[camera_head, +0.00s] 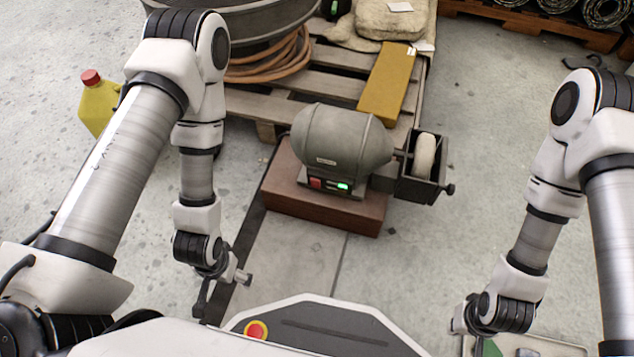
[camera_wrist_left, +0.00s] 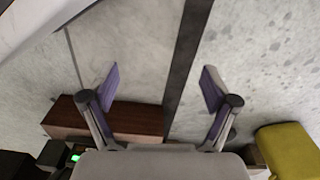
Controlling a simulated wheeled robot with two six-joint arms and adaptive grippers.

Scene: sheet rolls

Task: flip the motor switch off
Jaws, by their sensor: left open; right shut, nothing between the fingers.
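The grey motor (camera_head: 340,140) sits on a brown block (camera_head: 325,207) in the middle of the head view. Its switch (camera_head: 330,185) is on the front, with a red part at left and a lit green part at right. The green light also shows in the left wrist view (camera_wrist_left: 76,157), low at left. My left gripper (camera_wrist_left: 160,88) is open and empty, over the floor in front and to the left of the block, apart from the motor.
A wheel in a dark guard (camera_head: 424,165) sticks out to the motor's right. Behind stands a wooden pallet (camera_head: 350,88) with a yellow box (camera_head: 388,82) and coiled orange hose (camera_head: 270,62). A yellow canister (camera_head: 98,106) is at left.

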